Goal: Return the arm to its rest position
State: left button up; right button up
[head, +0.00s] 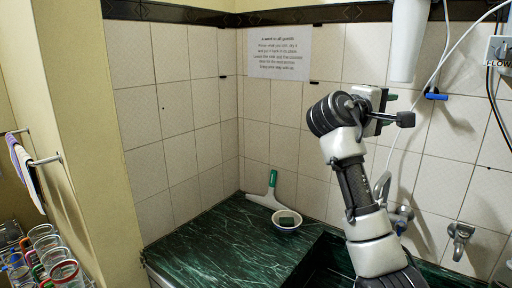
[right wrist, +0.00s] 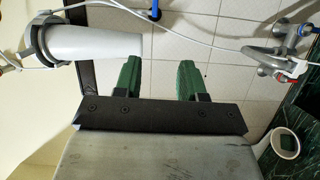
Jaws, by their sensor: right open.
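My right arm rises from the lower right of the head view, and its gripper (head: 393,107) is up in front of the tiled wall, above the counter. In the right wrist view the two green fingers of the right gripper (right wrist: 159,80) stand apart with nothing between them. A white cylinder (head: 409,40), likely part of the water purifier, hangs at the top right of the head view. It also shows at the upper left of the right wrist view (right wrist: 95,42), apart from the fingers. My left gripper is not in view.
Taps (head: 460,238) and hoses are on the right wall. Several glasses (head: 62,272) stand at lower left. The counter's left part is clear.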

jog(key=s+f+y, duration=0.3)
jog(key=f, duration=0.9)
jog(key=s+f+y, duration=0.2)
jog(key=f, duration=1)
jog(key=s+f+y, duration=0.3)
jog(key=f, duration=0.9)
jog(key=s+a+f+m+g+y, duration=0.1)
jog(key=s+a+f+g+y, duration=0.1)
jog(key=s+f, duration=0.5)
jog(key=s+a+f+m+g+y, duration=0.1)
jog(key=s+f+y, duration=0.1)
jog(key=s+f, duration=0.6)
jog(key=s+a+m+g+y, duration=0.2)
jog(key=s+a+g+y, duration=0.1)
jog(key=s, duration=1.4)
notch_tip(320, 180, down, 27)
jog(key=s+g, duration=0.1)
jog(key=s, duration=0.1)
jog(key=s+d+f+g, duration=0.1)
jog(key=s+d+f, duration=0.1)
jog(key=s+f, duration=1.3)
jog(key=shift+s+d, duration=0.15)
jog(key=shift+d, duration=0.1)
